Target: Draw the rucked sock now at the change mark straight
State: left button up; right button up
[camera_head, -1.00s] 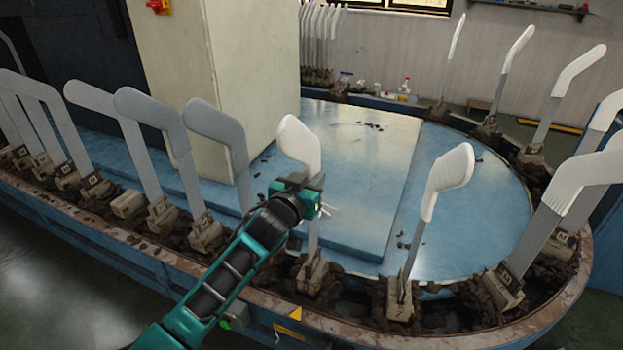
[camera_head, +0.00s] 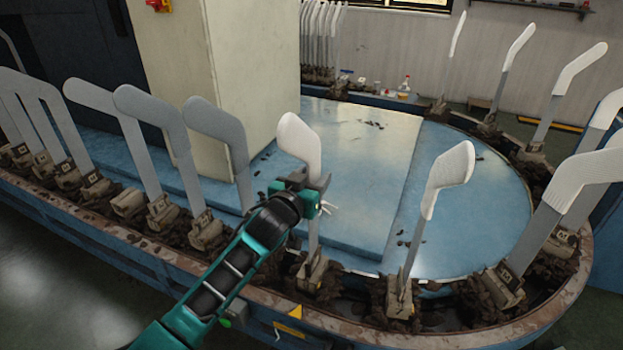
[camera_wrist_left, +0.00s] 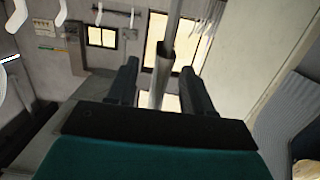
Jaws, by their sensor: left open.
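The white sock (camera_head: 299,143) sits on an upright flat form above the belt's front edge. Its lower end is partly hidden by my left gripper, and rucks are too small to make out. A yellow triangular mark (camera_head: 295,312) is on the rail below it. My left gripper (camera_head: 316,184) is at the form's narrow shank, just under the sock. In the left wrist view its two fingers (camera_wrist_left: 161,88) stand apart, with the grey shank (camera_wrist_left: 165,65) between them and gaps beside it. My right gripper is in neither view.
A form with a white sock (camera_head: 450,168) stands close to the right. A form with a grey sock (camera_head: 214,123) stands close to the left. Several more forms line the oval track (camera_head: 430,335). A pale pillar (camera_head: 240,70) rises behind. The blue deck (camera_head: 375,160) is mostly clear.

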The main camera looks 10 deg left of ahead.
pick_arm(q)
jog(key=shift+s, duration=0.1)
jog(key=s+a+f+g+p, duration=0.1)
jog(key=s+f, duration=0.4)
jog(key=s, duration=0.5)
jog(key=s+a+f+g+p, duration=0.1)
jog(key=s+f, duration=0.4)
jog(key=s, duration=0.6)
jog(key=s+a+f+g+y+p, duration=0.1)
jog(key=s+a+f+g, duration=0.1)
jog(key=s+f, duration=0.4)
jog(key=s+g, duration=0.1)
jog(key=s, duration=0.4)
jog(key=shift+a, duration=0.4)
